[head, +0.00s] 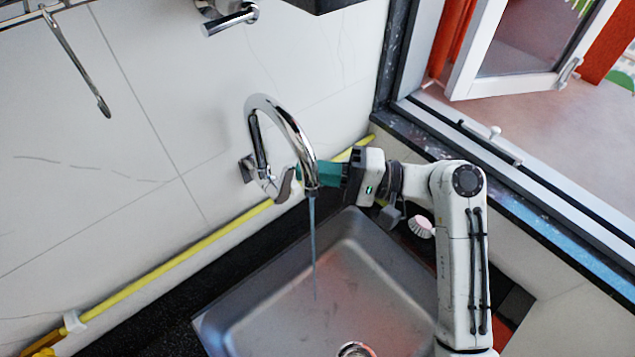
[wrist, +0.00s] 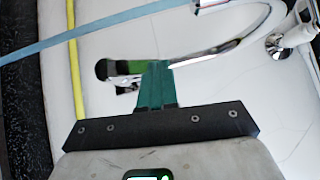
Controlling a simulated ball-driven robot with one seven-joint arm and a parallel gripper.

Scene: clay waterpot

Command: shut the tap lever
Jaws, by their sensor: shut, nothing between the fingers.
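A chrome tap (head: 282,115) with a tall curved spout is fixed to the white wall. A thin stream of water (head: 314,250) runs from its spout into the sink; in the wrist view the stream is a blue band (wrist: 75,36). The tap lever (head: 284,187) is a short chrome piece low on the tap, beside my gripper. My gripper (head: 299,172) has teal fingers, shut and empty, reaching behind the spout end, which partly hides them. In the wrist view the lever (wrist: 112,69) lies right at the fingertips (wrist: 157,64); I cannot tell whether they touch.
A steel sink (head: 265,308) lies below the tap. A yellow pole (head: 170,265) runs along the wall's foot behind it. A white brush (head: 420,226) is near my arm. An open window (head: 530,50) is on the right. Another wall fixture (head: 230,18) is above.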

